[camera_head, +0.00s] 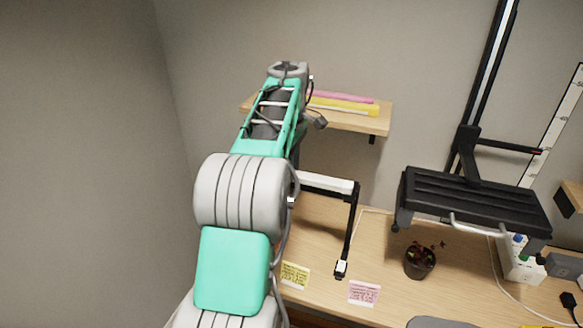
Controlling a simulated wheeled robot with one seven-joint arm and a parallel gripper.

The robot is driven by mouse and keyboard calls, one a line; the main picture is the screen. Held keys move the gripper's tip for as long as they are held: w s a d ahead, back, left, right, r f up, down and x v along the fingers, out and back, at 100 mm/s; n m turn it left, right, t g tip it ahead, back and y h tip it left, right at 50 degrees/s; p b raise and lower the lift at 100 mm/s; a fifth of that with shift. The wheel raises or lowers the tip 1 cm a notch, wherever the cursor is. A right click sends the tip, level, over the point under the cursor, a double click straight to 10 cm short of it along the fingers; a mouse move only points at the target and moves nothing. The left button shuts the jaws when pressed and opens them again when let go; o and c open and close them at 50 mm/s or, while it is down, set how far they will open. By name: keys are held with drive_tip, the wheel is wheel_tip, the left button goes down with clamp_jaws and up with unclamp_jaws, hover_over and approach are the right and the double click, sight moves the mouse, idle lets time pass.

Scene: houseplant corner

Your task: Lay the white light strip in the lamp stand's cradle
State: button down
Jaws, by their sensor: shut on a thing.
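A white light strip (328,182) shows as a pale bar to the right of my arm. Its left part is hidden behind the arm. The black lamp stand (350,230) stands on the wooden desk, with a thin post and a white-topped piece at its front end. The strip's right end is at the top of this post. I cannot tell whether the strip rests in the cradle or is held just above it. My green and grey arm covers the left of the stand. My gripper is hidden behind the arm.
A wall shelf (382,120) holds pink (345,97) and yellow (358,107) strips. A black slatted rack (475,205) on a tall post overhangs the desk's right side. A potted plant (420,262) and two notes, yellow (294,275) and pink (364,293), occupy the desk.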

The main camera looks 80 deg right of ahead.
drive_tip(key=c, duration=1)
unclamp_jaws()
wheel_tip(320, 180, up, 8)
drive_tip(key=shift+f+p, duration=0.1)
drive_tip(key=shift+p, duration=0.2)
drive_tip(key=shift+w, duration=0.1)
